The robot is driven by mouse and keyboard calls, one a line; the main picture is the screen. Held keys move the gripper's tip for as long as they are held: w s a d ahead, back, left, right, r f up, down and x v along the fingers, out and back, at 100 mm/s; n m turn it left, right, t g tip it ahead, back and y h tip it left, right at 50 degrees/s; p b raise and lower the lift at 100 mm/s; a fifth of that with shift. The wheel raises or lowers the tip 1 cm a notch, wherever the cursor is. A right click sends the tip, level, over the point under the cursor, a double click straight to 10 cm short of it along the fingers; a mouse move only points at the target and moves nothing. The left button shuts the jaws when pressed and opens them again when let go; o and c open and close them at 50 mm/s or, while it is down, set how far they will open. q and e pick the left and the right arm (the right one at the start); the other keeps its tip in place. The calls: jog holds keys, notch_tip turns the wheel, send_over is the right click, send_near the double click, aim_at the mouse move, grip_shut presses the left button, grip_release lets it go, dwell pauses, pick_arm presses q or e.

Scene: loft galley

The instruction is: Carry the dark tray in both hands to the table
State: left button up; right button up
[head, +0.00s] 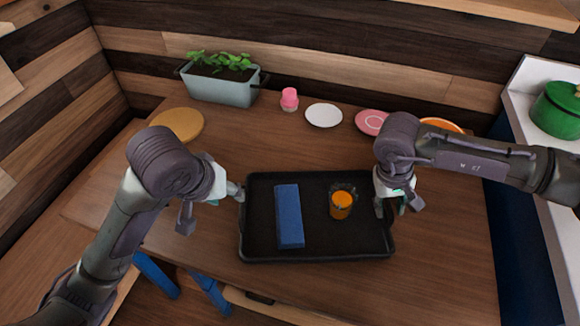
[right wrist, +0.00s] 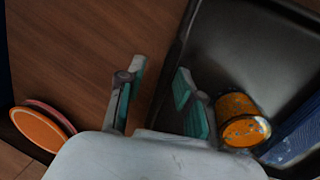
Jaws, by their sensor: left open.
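The dark tray (head: 265,252) lies flat on the wooden table. It holds a blue block (head: 289,215) and a clear cup with orange contents (head: 341,205). My left gripper (head: 212,205) is open at the tray's left side, with one finger by the rim and the other out to the left. My right gripper (head: 398,205) is at the tray's right rim. In the right wrist view its fingers (right wrist: 158,95) are apart, one on each side of the rim, with no visible grip. The cup (right wrist: 241,119) is close to the inner finger.
The wooden table (head: 330,290) also holds a planter (head: 221,86), a round wooden board (head: 178,124), a pink cup (head: 289,99), a white plate (head: 323,115), a pink plate (head: 371,122) and an orange plate (head: 441,125). A green pot (head: 558,110) stands on the white counter at right.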

jog(key=shift+a+r, duration=0.1)
jog(key=shift+r, duration=0.1)
pick_arm(q)
jog(key=shift+s+r, duration=0.2)
jog(key=shift+r, duration=0.25)
pick_arm(e)
notch_tip(320, 180, up, 11)
jog(key=a, duration=0.2)
jog(key=shift+r, duration=0.2)
jog(key=shift+a, duration=0.1)
